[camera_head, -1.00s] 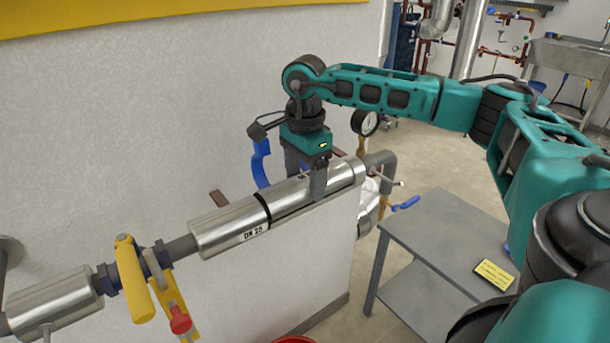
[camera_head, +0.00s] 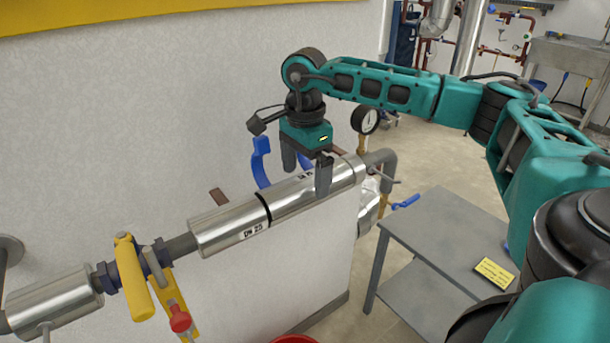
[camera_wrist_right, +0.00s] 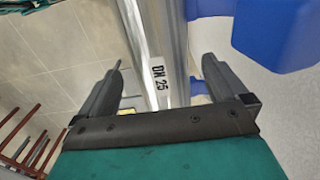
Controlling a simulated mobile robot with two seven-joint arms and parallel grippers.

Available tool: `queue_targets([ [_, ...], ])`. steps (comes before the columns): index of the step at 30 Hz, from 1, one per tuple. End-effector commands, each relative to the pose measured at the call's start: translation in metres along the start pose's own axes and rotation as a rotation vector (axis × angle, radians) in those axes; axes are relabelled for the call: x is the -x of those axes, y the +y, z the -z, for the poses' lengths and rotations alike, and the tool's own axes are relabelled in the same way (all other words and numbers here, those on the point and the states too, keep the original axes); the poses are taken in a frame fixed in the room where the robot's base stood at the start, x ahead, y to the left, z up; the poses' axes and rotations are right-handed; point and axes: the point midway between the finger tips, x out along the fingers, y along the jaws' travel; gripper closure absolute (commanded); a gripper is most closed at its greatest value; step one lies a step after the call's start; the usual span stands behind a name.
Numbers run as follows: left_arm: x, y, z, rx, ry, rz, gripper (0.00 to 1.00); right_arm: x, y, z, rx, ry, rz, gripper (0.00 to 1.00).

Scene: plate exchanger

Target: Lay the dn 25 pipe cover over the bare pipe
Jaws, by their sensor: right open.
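The silver DN 25 pipe cover (camera_head: 292,197) lies along the pipe run on top of the white wall, right of a black band. Its DN 25 label shows between the fingers in the right wrist view (camera_wrist_right: 160,82). A second silver length (camera_head: 222,230), also marked DN 25, adjoins it on the left of the band; no bare pipe shows between them. My right gripper (camera_head: 306,172) is open, its fingers straddling the cover, apart from it in the wrist view. The pipe under the cover is hidden. My left gripper is out of view.
A blue lever (camera_head: 262,160) stands close behind the right gripper, and a pressure gauge (camera_head: 365,120) to its right. A yellow-handled valve (camera_head: 134,278) is at left. A grey table (camera_head: 440,235) with a yellow note (camera_head: 494,272) stands at right.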

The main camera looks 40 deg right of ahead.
Motion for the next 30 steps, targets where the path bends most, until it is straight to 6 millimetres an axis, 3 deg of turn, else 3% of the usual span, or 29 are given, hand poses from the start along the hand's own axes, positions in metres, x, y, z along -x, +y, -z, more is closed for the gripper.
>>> queue_targets([
  [9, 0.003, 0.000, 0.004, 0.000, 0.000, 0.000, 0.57, 0.070, -0.001, -0.001, 0.001, -0.003, 0.006, 0.00],
  [15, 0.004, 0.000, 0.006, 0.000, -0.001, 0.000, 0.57, 0.104, -0.001, -0.001, 0.000, -0.001, 0.004, 0.00],
  [21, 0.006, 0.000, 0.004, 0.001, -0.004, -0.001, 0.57, 0.117, 0.000, 0.000, 0.001, 0.000, 0.001, 0.00],
  [30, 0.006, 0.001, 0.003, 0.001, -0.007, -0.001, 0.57, 0.117, 0.000, 0.000, 0.000, 0.000, 0.001, 0.00],
])
